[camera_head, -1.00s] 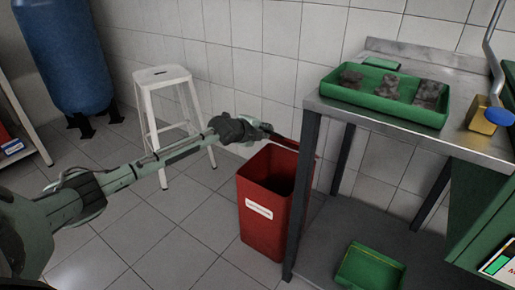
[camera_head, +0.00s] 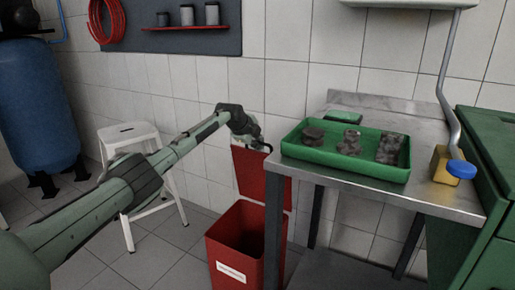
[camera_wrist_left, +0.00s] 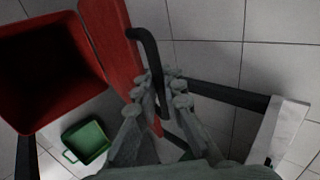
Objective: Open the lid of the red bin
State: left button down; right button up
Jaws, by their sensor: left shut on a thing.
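The red bin (camera_head: 222,255) with a white label stands on the floor, left of the metal table. Its lid (camera_head: 262,178) is open and stands roughly upright at the bin's back edge. My left gripper (camera_head: 261,143) is at the top of the lid. In the left wrist view, my left gripper (camera_wrist_left: 166,98) is shut on the lid's black handle (camera_wrist_left: 148,50), beside the red lid (camera_wrist_left: 112,38). The bin's open, dark inside (camera_wrist_left: 45,75) shows there too. My right gripper is not in view.
The metal table (camera_head: 445,205) holds a green tray (camera_head: 295,152) with several dark parts, right of the lid. A white stool (camera_head: 128,130) and a blue tank (camera_head: 35,115) stand at left. A green crate (camera_wrist_left: 86,141) lies below the table.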

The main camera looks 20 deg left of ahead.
pick_arm(q)
jog(key=shift+w+r, duration=0.15)
jog(key=shift+a, duration=0.1)
jog(key=c, duration=1.6)
grip_release()
jog(key=v, duration=1.2)
